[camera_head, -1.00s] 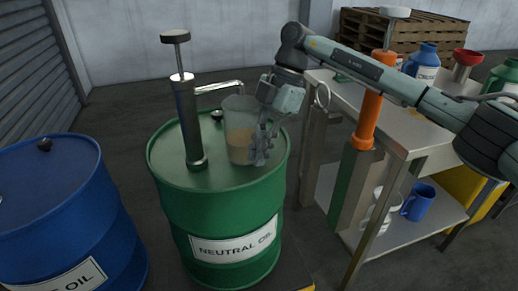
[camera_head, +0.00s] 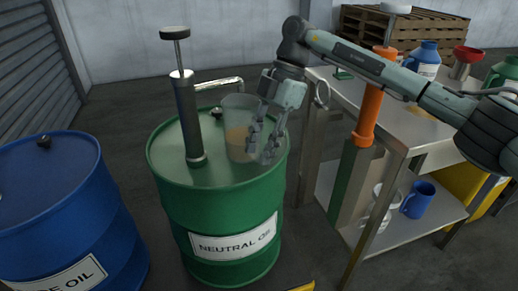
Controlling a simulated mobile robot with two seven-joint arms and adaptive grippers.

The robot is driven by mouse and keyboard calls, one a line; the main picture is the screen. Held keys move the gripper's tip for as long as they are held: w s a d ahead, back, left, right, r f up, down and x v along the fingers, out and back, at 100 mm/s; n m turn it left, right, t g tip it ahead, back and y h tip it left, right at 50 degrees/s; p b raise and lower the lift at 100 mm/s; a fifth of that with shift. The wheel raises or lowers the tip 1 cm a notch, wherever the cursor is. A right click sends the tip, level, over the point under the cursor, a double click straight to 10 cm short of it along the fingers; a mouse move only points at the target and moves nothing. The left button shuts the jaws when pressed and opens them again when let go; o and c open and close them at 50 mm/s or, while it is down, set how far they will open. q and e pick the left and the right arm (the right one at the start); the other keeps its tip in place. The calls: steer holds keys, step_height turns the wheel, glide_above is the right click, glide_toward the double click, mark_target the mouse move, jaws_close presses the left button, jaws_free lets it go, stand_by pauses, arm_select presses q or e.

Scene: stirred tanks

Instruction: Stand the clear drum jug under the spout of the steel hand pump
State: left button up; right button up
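The clear drum jug (camera_head: 236,140), with amber liquid in its lower part, stands upright on top of the green drum (camera_head: 221,215). The steel hand pump (camera_head: 187,120) stands upright on the same drum, left of the jug. Its spout (camera_head: 218,85) reaches right and ends over the jug's rear rim; I cannot tell the exact alignment. My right gripper (camera_head: 260,154) is at the jug's right side with its fingers spread, pointing down. It looks open and apart from the jug, partly covering its right edge. My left gripper is not in view.
A blue drum (camera_head: 65,215) stands at the left. A steel bench (camera_head: 405,125) at the right carries blue and green containers and a red funnel (camera_head: 467,56). An orange cylinder (camera_head: 370,110) is at its edge. A blue mug (camera_head: 418,200) sits on the lower shelf.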

steer(key=v, duration=1.1)
